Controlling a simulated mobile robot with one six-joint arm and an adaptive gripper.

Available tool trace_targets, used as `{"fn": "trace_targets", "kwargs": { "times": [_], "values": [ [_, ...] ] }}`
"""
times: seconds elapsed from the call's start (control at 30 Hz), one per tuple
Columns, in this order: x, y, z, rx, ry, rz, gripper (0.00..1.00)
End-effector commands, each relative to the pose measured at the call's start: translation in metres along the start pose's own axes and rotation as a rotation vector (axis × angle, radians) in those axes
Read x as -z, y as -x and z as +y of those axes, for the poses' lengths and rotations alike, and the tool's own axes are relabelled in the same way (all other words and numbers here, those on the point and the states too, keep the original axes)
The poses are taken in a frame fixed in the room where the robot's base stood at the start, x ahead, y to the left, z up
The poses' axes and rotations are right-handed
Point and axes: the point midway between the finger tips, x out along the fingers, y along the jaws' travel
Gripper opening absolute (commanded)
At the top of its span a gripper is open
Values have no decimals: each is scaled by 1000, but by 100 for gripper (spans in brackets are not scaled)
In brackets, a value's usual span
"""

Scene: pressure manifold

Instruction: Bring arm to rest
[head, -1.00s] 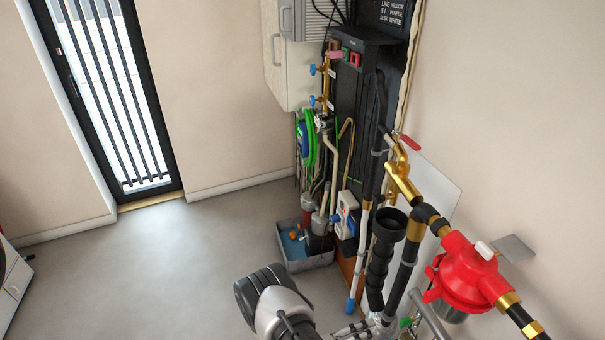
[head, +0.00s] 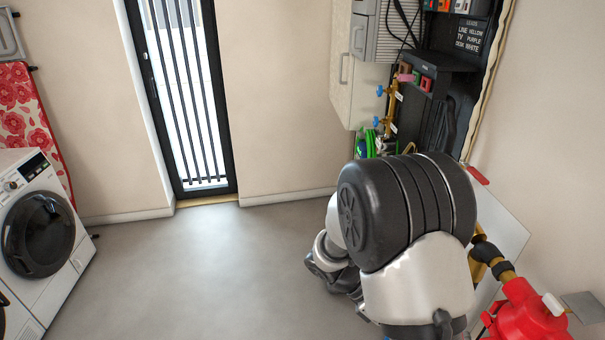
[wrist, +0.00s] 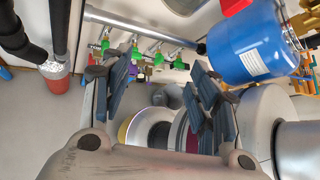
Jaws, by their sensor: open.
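My gripper (wrist: 160,100) shows in the wrist view with its two dark fingers spread apart. It is open and nothing is between the fingers. Beyond the fingertips is a grey manifold pipe (wrist: 135,27) with several green-handled valves (wrist: 158,58). In the head view my arm, with its large black joint cap and white links, fills the centre right. The gripper itself cannot be made out there.
A blue tank (wrist: 250,45) is close on the right in the wrist view. A red regulator (head: 525,312) is at the lower right of the head view, near the wall. A washing machine (head: 42,215) stands at the left. The floor (head: 200,270) between is clear.

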Motion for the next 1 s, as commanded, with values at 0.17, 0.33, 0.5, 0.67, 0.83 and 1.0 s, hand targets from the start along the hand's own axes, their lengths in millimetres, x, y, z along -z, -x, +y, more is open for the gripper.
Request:
{"fn": "trace_targets", "kwargs": {
  "times": [0.17, 0.33, 0.5, 0.67, 0.83, 1.0],
  "values": [
    [-21, 24, -34, -33, -266, 175, 55],
    [-32, 44, -65, -49, -511, 345, 55],
    [-40, 62, -96, -56, -750, 520, 55],
    [-44, 78, -123, -52, -968, 693, 55],
    [-44, 94, -149, -34, -1186, 886, 55],
    [-43, 110, -172, -6, -1385, 1087, 55]
  ]
}}
